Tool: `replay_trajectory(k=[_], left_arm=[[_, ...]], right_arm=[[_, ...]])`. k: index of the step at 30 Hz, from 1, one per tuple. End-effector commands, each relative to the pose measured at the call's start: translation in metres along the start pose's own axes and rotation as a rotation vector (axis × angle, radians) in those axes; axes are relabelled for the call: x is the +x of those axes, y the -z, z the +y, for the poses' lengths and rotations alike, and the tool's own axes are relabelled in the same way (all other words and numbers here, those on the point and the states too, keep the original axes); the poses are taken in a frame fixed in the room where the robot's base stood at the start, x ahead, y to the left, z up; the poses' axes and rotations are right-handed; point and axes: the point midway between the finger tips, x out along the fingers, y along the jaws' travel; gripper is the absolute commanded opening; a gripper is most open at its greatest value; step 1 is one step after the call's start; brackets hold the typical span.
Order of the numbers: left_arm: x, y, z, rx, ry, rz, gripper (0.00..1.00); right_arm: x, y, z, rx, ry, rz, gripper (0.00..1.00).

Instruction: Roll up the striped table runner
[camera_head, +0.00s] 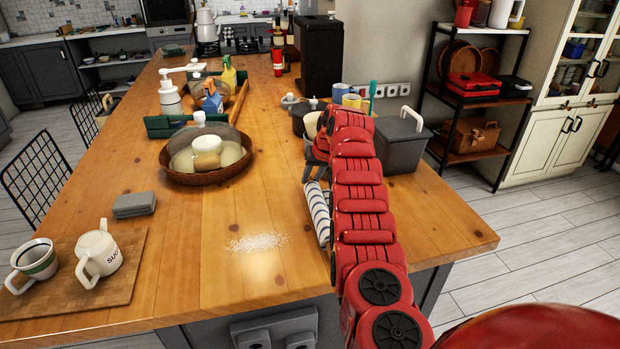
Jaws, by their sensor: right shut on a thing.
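The striped table runner (317,212), white with dark blue stripes, lies on the wooden island top (225,215) as a narrow strip or roll. My red right arm hides its right side, so I cannot tell how far it is rolled. My right gripper (314,172) is at the far end of the runner, low over the wood, and is shut on it. The fingertips are small and partly hidden by the arm. My left gripper is not in view.
A patch of white grains (257,242) lies left of the runner. A dark grey lidded box (402,142) stands behind my right arm. The front right corner is clear.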

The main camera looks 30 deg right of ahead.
Motion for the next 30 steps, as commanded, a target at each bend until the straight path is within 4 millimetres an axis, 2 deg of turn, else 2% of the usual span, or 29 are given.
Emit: replay_trajectory(k=[2, 3, 7, 16, 20, 25, 30], left_arm=[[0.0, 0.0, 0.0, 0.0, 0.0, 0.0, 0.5], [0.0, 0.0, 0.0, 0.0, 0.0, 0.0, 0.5], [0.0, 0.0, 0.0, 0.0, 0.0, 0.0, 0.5], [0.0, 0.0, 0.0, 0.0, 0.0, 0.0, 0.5], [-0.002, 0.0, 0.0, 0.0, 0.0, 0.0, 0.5], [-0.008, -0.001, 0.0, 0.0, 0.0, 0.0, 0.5], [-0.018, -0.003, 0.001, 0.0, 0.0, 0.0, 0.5]], right_arm=[[0.0, 0.0, 0.001, 0.001, -0.001, 0.0, 0.0], [0.0, 0.0, 0.001, 0.001, -0.001, 0.0, 0.35], [0.0, 0.0, 0.001, 0.0, -0.001, 0.0, 0.58], [-0.001, 0.0, 0.0, 0.0, 0.0, 0.0, 0.59], [-0.007, 0.001, 0.0, 0.0, 0.0, 0.001, 0.59], [-0.029, 0.001, -0.001, -0.004, -0.002, 0.006, 0.59], [-0.077, 0.001, 0.0, -0.001, -0.001, 0.007, 0.59]])
